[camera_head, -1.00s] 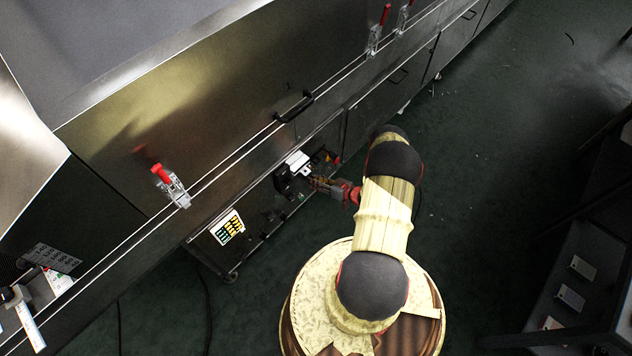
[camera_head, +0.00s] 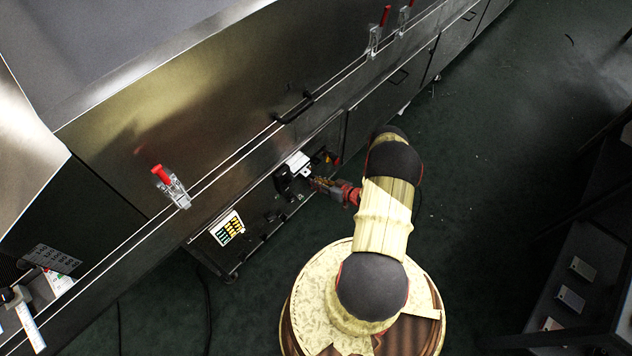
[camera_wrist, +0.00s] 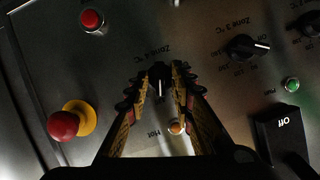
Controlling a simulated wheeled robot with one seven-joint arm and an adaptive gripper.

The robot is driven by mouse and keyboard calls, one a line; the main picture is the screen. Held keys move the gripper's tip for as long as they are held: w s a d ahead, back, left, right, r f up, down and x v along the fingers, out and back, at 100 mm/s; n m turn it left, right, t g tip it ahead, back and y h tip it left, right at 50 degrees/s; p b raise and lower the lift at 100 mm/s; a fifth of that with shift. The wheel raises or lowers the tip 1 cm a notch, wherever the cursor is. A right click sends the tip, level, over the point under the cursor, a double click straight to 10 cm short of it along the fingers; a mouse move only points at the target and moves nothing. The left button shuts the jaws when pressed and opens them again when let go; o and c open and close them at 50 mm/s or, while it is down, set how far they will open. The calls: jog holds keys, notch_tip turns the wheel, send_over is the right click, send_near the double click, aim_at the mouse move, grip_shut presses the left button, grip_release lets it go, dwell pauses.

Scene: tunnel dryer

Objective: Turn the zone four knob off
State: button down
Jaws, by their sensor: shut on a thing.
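In the wrist view the zone four knob (camera_wrist: 159,84) is a black knob with a white pointer line, below an upside-down "Zone 4 °C" label. The pointer line runs up and down in the picture. My gripper (camera_wrist: 158,78) has one yellow-and-black finger on each side of the knob and is shut on it. The fingers cover most of the dial markings. In the head view my gripper (camera_head: 317,184) is at the low control panel on the dryer's side, and the knob is too small and hidden to make out.
In the wrist view a red mushroom button (camera_wrist: 63,125) is lower left and a red button (camera_wrist: 92,20) upper left. The zone three knob (camera_wrist: 246,46), a green light (camera_wrist: 292,84) and a black "Off" switch (camera_wrist: 279,132) are right. An amber light (camera_wrist: 176,128) sits below my fingers.

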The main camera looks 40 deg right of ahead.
jog(key=shift+a+f+n+t+h, duration=0.2)
jog(key=shift+n+t+h, duration=0.9)
jog(key=shift+n, duration=1.85)
jog(key=shift+a+f+n+t+h, duration=0.3)
jog(key=shift+n+h, duration=1.45)
jog(key=shift+n, duration=1.15)
jog(key=shift+a+f+n+t+h, duration=0.15)
jog(key=shift+n+t+h, duration=1)
jog(key=shift+n, duration=1.8)
jog(key=shift+r+g+h, duration=0.1)
jog(key=shift+g+h, duration=0.2)
jog(key=shift+g, duration=0.05)
jog(key=c, duration=1.9)
grip_release()
jog(key=v, duration=0.7)
jog(key=shift+s, duration=0.3)
